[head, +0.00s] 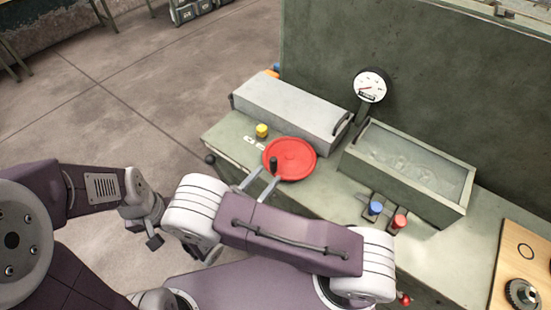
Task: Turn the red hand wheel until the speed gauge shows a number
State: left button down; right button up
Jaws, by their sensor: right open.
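The red hand wheel (295,153) lies flat on the green bench, with a dark upright handle (273,164) near its left rim. My right arm hides the gripper's base. My left gripper (152,240) hangs over the floor, left of the bench, its jaws unclear.
A yellow button (262,131) sits left of the wheel. A grey lidded box (290,108) stands behind it, and an open-topped bin (408,170) to the right. Blue (375,208) and red (399,221) knobs stand before the bin. A wooden board (525,260) holds a dark gear (522,293).

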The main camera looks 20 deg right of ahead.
aim_at(279, 155)
jog(key=shift+w+a+f+n+t, duration=0.1)
jog(key=shift+w+f+n+t, duration=0.2)
jog(key=shift+w+n+t, duration=0.4)
jog(key=shift+w+d+r+m, duration=0.15)
jog(key=shift+w+d+m, duration=0.15)
jog(key=shift+w+d, duration=0.15)
jog(key=p+x, duration=0.1)
jog(key=x, duration=0.6)
jog(key=shift+w+d+f, duration=0.2)
grip_shut()
